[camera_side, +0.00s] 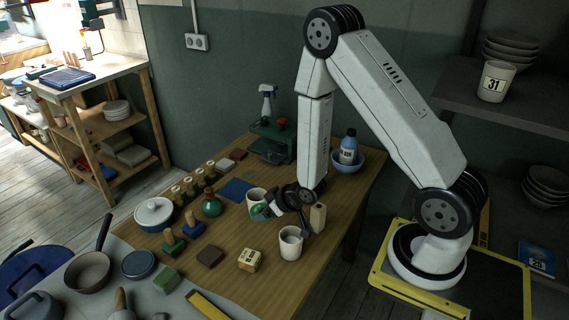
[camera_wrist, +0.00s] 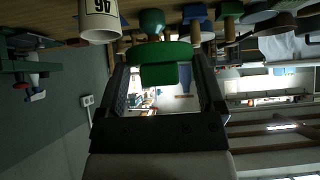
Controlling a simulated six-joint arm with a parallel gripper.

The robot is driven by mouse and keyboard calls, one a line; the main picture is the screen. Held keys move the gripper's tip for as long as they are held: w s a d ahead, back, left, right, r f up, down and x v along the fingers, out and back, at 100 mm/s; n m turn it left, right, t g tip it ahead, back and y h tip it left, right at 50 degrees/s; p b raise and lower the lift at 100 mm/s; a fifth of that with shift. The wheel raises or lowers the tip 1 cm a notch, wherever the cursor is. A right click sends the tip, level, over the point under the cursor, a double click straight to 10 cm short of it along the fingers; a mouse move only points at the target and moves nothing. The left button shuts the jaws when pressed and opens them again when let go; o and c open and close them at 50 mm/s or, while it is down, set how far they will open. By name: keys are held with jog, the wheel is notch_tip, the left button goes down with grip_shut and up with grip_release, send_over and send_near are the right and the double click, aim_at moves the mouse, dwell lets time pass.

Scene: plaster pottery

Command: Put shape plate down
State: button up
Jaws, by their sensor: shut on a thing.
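The shape plate (camera_wrist: 155,52) is green, with a rounded rim seen nearly edge-on and a green block-like grip behind it. My gripper (camera_wrist: 160,76) is shut on that block, one finger on each side. In the side view my gripper (camera_side: 274,206) is low over the wooden table, pointing left, with the green plate (camera_side: 260,211) at its tips. The plate looks tilted on edge, in front of a pale mug (camera_side: 256,196). I cannot tell whether it touches the mug or the table.
A second mug (camera_side: 290,243) and a beige block (camera_side: 318,217) stand close to my gripper. The table's middle between the vase and mugs has some bare wood.

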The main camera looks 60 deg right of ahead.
jog(key=s+a, duration=0.2)
jog(key=a, duration=0.1)
jog(key=shift+s+r, duration=0.1)
jog(key=shift+s, duration=0.2)
jog(key=shift+w, duration=0.1)
jog(key=shift+w+d+r+x, duration=0.2)
jog(key=shift+w+r+x, duration=0.1)
jog(key=shift+x, duration=2.35)
jog(key=shift+w+d+r+x, duration=0.2)
jog(key=shift+w+r+x, duration=0.15)
jog(key=shift+x, duration=2.3)
jog(key=shift+w+d+r+x, duration=0.25)
jog(key=shift+w+r+x, duration=0.05)
jog(key=shift+x, duration=2.4)
jog(key=shift+w+f, duration=0.15)
jog(key=shift+f, duration=0.1)
jog(key=shift+w+f, duration=0.1)
jog(key=shift+f, duration=1.45)
jog(key=shift+f, duration=0.15)
